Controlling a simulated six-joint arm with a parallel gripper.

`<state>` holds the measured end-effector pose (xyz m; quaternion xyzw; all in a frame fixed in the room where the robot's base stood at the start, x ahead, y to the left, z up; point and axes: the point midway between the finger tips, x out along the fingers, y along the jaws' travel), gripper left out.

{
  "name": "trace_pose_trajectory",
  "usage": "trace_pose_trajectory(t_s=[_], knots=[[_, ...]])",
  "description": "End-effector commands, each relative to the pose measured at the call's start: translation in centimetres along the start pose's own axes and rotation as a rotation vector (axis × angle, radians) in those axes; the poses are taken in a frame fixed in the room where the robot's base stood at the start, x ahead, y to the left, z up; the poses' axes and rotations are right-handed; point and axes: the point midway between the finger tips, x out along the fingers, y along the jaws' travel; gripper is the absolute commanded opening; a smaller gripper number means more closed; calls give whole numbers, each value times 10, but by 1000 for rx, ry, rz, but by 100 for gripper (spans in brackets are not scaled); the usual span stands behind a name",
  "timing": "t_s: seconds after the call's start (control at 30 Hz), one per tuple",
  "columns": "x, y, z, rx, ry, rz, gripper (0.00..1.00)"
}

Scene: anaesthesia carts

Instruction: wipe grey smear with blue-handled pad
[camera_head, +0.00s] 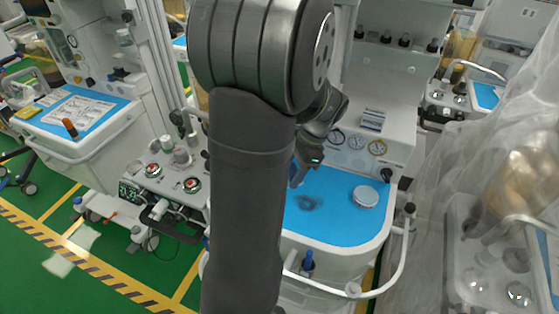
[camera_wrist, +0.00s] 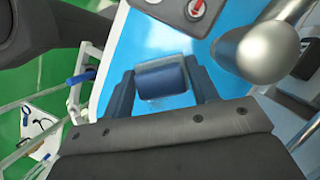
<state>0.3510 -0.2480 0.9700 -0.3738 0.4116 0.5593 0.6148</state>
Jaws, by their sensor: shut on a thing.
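The grey smear (camera_head: 308,202) is a dark patch on the blue top (camera_head: 338,228) of the middle cart in the head view. My gripper (camera_head: 296,178) is just behind and left of the smear, low over the blue top, partly hidden by my arm. In the wrist view, its two dark blue fingers are shut on the blue handle (camera_wrist: 160,82) of the pad. Whether the pad touches the top cannot be told.
A round silver lid (camera_head: 366,196) lies on the blue top, right of the smear. A white rail (camera_head: 396,262) curves around the cart's front right. Gauges (camera_head: 357,142) line the back. A large silver cylinder (camera_wrist: 258,50) stands near my gripper in the wrist view.

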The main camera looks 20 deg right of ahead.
Motion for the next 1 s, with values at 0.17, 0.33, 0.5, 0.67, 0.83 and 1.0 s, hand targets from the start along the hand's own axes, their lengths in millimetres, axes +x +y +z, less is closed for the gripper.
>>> trace_pose_trajectory(t_s=[0.17, 0.33, 0.5, 0.67, 0.83, 1.0], knots=[[5, 0, -7, -9, 0, 3, 36], [13, 0, -10, -9, -1, 4, 36], [27, 0, -15, -8, -1, 4, 36], [40, 0, -20, -9, -2, 4, 36], [55, 0, -26, -8, -2, 5, 36], [69, 0, -32, -9, -2, 5, 36]])
